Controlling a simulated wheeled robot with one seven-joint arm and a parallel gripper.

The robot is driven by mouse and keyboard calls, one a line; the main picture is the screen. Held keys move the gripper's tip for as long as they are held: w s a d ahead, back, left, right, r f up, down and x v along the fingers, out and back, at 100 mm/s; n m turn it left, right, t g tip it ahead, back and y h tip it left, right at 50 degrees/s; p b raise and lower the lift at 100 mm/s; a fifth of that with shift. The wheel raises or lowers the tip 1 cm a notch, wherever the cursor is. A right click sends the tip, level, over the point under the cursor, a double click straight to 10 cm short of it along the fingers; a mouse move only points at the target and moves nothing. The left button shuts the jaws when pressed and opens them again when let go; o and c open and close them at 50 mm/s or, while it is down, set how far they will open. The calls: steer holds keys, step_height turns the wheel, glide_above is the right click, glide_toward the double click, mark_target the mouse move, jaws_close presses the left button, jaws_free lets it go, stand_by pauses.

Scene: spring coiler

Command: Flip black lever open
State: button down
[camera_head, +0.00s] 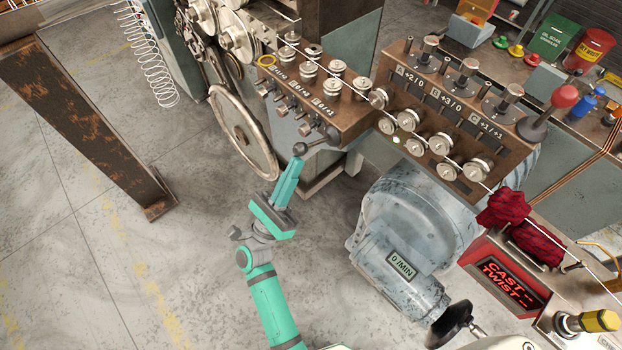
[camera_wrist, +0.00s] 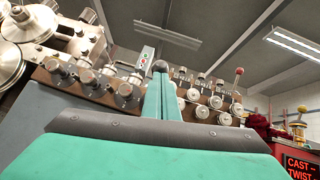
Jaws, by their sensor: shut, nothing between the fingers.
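The black lever (camera_head: 316,143) has a round ball knob and sits at the lower right end of the brown roller block. Its arm runs from a dark pivot at the right to the knob at the left. My gripper (camera_head: 296,161) is teal, shut and empty, with its fingertips just below the knob. In the wrist view the knob (camera_wrist: 159,66) shows right at the tip of my shut fingers (camera_wrist: 160,78). I cannot tell whether they touch. The lever's pivot is hidden there.
A large handwheel (camera_head: 243,132) stands left of my gripper. A grey motor housing (camera_head: 415,225) is at the right, below a second roller block (camera_head: 450,95) with a red-knobbed lever (camera_head: 548,112). A rusty beam (camera_head: 85,115) stands at the left. Open floor lies between beam and machine.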

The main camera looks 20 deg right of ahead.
steer(key=shift+r, duration=0.35)
steer(key=shift+r, duration=0.1)
stand_by(0.3)
steer(key=v, duration=1.3)
steer(key=shift+s+a, duration=0.15)
steer(key=shift+s, duration=0.15)
